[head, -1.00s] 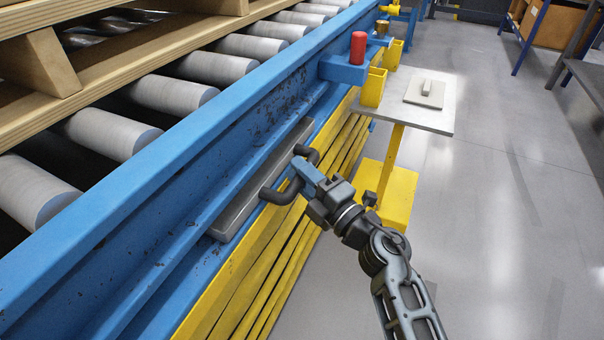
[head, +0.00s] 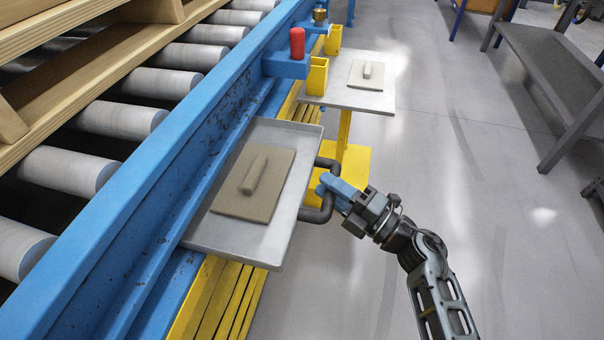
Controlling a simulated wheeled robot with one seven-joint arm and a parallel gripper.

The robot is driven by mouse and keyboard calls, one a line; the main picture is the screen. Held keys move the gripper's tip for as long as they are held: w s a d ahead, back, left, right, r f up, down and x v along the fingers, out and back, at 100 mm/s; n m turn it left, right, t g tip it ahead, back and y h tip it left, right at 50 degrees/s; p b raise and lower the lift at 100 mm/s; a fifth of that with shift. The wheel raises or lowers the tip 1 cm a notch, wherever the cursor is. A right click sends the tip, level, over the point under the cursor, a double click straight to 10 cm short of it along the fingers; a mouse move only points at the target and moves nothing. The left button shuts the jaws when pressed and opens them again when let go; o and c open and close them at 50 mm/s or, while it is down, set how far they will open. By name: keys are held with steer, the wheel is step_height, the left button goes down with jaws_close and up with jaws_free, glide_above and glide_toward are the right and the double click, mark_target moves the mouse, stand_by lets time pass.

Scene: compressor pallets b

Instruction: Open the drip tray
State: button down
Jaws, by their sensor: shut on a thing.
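The drip tray (head: 285,223) is a shallow grey metal tray that sticks out to the right from the side of the blue conveyor frame. A flat grey-brown pad (head: 243,206) with a raised bar lies in it. A dark U-shaped handle (head: 316,214) is on the tray's right edge. My gripper (head: 328,188) is shut on this handle, its blue fingers around the bar. The tray's inner left edge meets the blue frame; whether more of it is inside is hidden.
The blue conveyor frame (head: 150,178) with rollers and a wooden pallet (head: 85,55) fills the left. Beyond the tray stands a grey plate (head: 345,97) on a yellow post, near a red cylinder (head: 297,43). Grey floor on the right is open, with a dark table (head: 545,60) farther back.

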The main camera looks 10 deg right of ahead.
steer(key=shift+s+d+p, duration=0.15)
steer(key=shift+s+d, duration=0.15)
steer(key=shift+d, duration=0.55)
steer(key=shift+s+d+p, duration=0.15)
steer(key=shift+s+d, duration=0.15)
steer(key=shift+d, duration=0.5)
steer(key=c, duration=0.9)
jaws_free()
steer(key=shift+v, duration=3.9)
steer(key=shift+f, duration=0.1)
